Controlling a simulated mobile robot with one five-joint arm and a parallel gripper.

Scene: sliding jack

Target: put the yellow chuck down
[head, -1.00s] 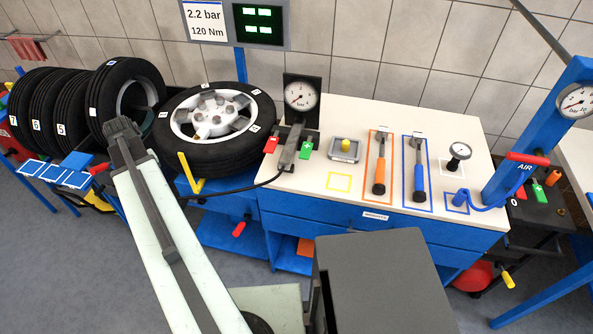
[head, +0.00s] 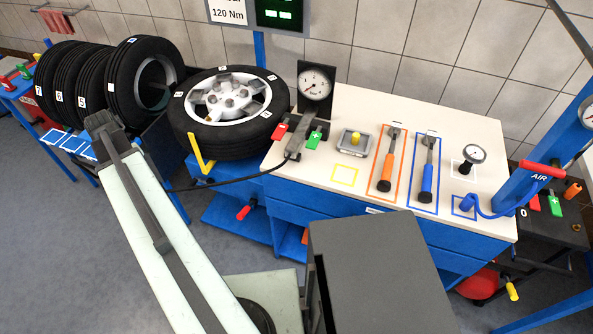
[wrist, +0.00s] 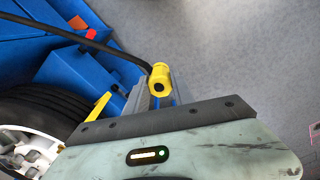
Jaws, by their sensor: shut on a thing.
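The yellow chuck (wrist: 158,82) is held between the fingers of my gripper (wrist: 162,92) in the wrist view. The black hose (wrist: 95,44) runs from the chuck off to the upper left. In the head view the hose (head: 228,180) runs from the gauge unit (head: 314,88) on the bench to behind my arm, which hides the chuck and the fingers. An upright yellow bracket (head: 200,158) stands at the blue tyre stand, apart from the chuck; it also shows in the wrist view (wrist: 97,107).
A wheel (head: 180,115) lies flat on the blue stand. Several tyres stand at left. Grey floor is open below the chuck.

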